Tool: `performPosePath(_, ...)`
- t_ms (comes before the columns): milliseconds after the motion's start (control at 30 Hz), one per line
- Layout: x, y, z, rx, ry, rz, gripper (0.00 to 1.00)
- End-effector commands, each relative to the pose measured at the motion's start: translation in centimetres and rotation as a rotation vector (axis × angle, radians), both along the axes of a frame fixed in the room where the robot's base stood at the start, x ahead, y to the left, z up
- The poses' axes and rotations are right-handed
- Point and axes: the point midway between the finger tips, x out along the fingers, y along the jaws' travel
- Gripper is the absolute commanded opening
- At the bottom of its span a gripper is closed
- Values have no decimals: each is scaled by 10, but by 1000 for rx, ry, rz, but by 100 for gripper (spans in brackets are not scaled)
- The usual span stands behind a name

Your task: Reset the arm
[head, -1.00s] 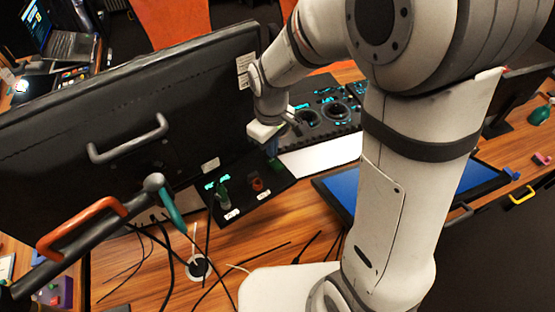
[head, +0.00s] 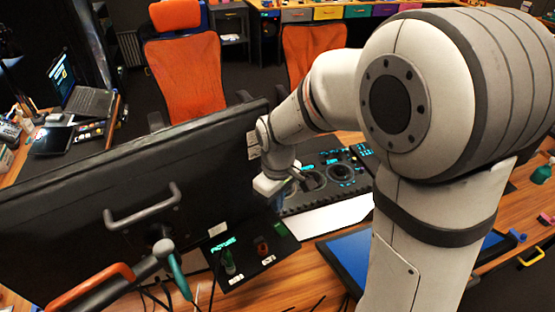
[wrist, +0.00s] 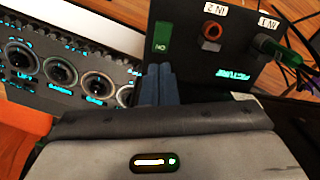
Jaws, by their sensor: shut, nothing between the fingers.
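My gripper shows in the wrist view (wrist: 160,85) with its two blue-grey fingers together and nothing between them. The fingertips are over the edge of a black box (wrist: 200,70), close to its green switch (wrist: 164,37); I cannot tell whether they touch. The box also has a red socket (wrist: 210,38) and a green plug (wrist: 270,47). The trackball panel (wrist: 70,62) with its round rings lies to the left. In the head view, my arm reaches over the desk behind the monitor, between the trackball panel (head: 323,168) and the black box (head: 245,262); the fingertips are hard to make out.
The big black monitor (head: 90,210) with a grey handle stands close on the left. An orange-handled boom (head: 95,285) is at lower left. A blue screen (head: 345,262) lies right of the box. Orange chairs (head: 187,75) stand beyond the desk.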

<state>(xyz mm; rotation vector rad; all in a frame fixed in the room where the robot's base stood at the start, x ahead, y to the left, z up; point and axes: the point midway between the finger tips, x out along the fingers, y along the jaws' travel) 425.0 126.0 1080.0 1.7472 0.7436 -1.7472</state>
Motion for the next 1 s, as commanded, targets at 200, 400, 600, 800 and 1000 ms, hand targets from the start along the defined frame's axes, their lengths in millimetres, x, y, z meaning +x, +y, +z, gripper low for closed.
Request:
performPosePath(200, -2, -5, 5, 4, -11, -25, 0)
performPosePath(400, -22, -38, 34, 26, -75, -190, 0)
performPosePath(600, -63, -83, 67, 63, -169, -448, 0)
performPosePath(800, -104, -113, 81, 97, -246, -669, 0)
performPosePath(1000, -126, -124, 85, 117, -284, -778, 0)
